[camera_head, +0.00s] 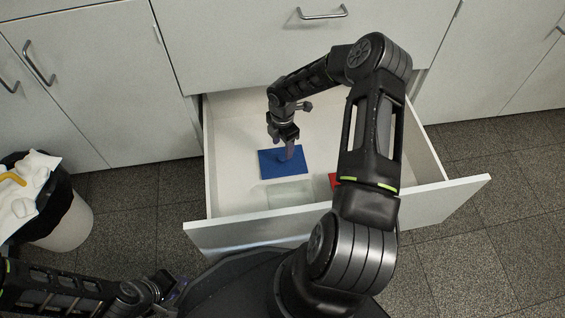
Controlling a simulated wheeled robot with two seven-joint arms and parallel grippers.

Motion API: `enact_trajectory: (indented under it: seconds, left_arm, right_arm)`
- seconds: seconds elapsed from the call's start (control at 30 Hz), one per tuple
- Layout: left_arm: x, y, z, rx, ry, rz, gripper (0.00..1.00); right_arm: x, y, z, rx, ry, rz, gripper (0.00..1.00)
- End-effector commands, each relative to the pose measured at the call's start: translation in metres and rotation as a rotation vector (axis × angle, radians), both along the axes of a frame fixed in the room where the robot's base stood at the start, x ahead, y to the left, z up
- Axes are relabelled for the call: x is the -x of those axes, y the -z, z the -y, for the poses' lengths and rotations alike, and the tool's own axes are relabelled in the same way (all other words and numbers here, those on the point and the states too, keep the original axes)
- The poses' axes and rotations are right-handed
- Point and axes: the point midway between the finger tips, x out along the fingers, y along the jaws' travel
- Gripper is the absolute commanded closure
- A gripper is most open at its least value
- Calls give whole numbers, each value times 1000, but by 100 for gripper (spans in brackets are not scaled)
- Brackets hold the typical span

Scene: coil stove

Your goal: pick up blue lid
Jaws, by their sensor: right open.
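The blue lid (268,169) lies flat in the open white drawer (228,132), left of its middle. My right gripper (288,153) points down directly over the lid, with a fingertip at or just above its surface. I cannot tell whether it touches. It is open, and part of the lid is hidden behind it. My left gripper (172,290) is low at the bottom left, outside the drawer and away from the lid. Its fingers are too dark and small to read.
A clear, see-through container (290,194) lies in front of the lid, and a red item (333,180) sits to its right, partly behind my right arm. The drawer front (225,236) stands out over the tiled floor. A trash bin (68,222) stands at the left.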

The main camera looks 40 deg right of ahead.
Motion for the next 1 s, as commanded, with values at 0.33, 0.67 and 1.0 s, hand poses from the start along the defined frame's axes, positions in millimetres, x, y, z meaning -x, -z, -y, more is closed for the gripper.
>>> enact_trajectory:
  seconds: [0.33,0.67,1.0]
  left_arm:
    - [0,3,0,0,-1,2,71]
    - [-5,30,0,0,-6,10,71]
    - [-5,29,0,1,-5,9,71]
  right_arm:
    - [0,5,0,0,1,0,44]
    - [1,50,0,0,2,0,44]
    - [1,52,0,0,2,0,44]
